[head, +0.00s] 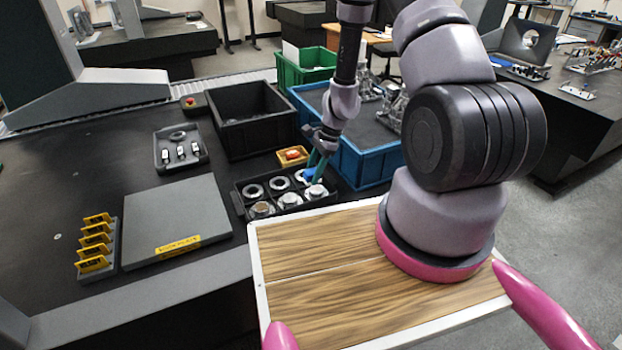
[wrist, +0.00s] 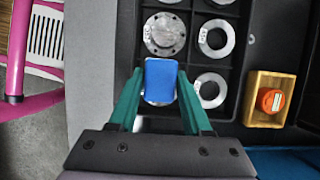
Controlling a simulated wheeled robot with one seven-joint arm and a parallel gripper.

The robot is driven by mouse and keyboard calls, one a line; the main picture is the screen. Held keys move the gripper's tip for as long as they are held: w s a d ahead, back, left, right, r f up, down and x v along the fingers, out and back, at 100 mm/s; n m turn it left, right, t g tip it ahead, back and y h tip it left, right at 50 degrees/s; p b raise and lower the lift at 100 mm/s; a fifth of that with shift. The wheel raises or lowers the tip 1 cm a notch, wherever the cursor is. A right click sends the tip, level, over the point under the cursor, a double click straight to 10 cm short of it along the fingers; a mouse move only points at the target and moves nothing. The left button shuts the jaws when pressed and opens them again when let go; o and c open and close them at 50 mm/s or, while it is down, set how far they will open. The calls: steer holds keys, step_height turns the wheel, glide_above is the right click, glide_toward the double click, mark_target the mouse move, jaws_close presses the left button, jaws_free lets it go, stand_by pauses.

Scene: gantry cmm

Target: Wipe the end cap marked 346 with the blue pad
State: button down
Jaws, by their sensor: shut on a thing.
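The blue pad (wrist: 160,78) is between the teal fingers of my gripper (wrist: 158,86), which is shut on it. In the head view my gripper (head: 317,160) holds the pad (head: 309,175) at the right side of a black compartment tray (head: 240,202). In the wrist view the pad covers most of a round metal part; only its lower edge (wrist: 158,103) shows. A flanged metal end cap (wrist: 165,34) with a small tag lies in the compartment beyond. I cannot read the tags, so I cannot tell which cap is 346, nor whether the pad touches metal.
Metal rings (wrist: 216,38) fill neighbouring compartments. A small wooden box with an orange-red knob (head: 292,155) stands behind the tray. A blue bin (head: 365,165) and a black bin (head: 252,120) stand close by. A grey plate (head: 178,220) lies left of the tray.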

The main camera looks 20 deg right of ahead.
steer(key=shift+r, duration=1.75)
